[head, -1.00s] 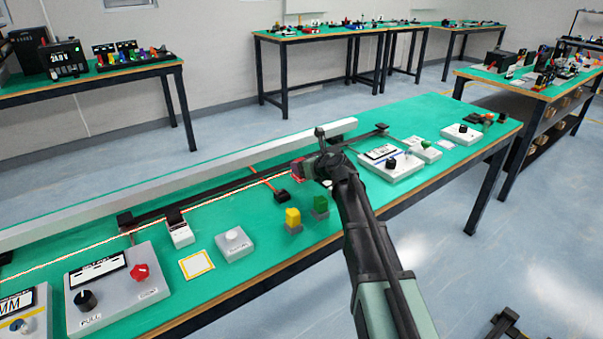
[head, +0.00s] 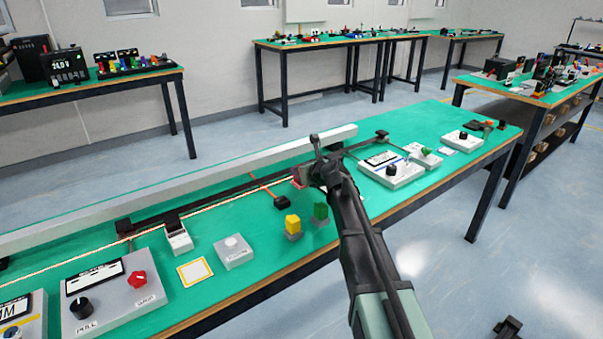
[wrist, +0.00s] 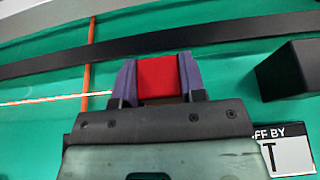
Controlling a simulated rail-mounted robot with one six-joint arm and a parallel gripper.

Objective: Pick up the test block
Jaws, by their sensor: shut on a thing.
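My gripper (wrist: 158,82) is shut on a red block (wrist: 158,76) in the wrist view, with one finger on each side of it. I take this red block to be the test block. In the head view my gripper (head: 303,178) is over the green table near the conveyor, and only a bit of the red block shows beside it. The arm hides part of the block there. I cannot tell from these views how far the block is above the table.
A dark conveyor strip (wrist: 200,39) runs just beyond my gripper. A black box (wrist: 287,72) stands to the right in the wrist view. Yellow (head: 293,223) and green (head: 320,212) blocks stand nearer the front edge. Control boxes with knobs (head: 392,169) sit to the right.

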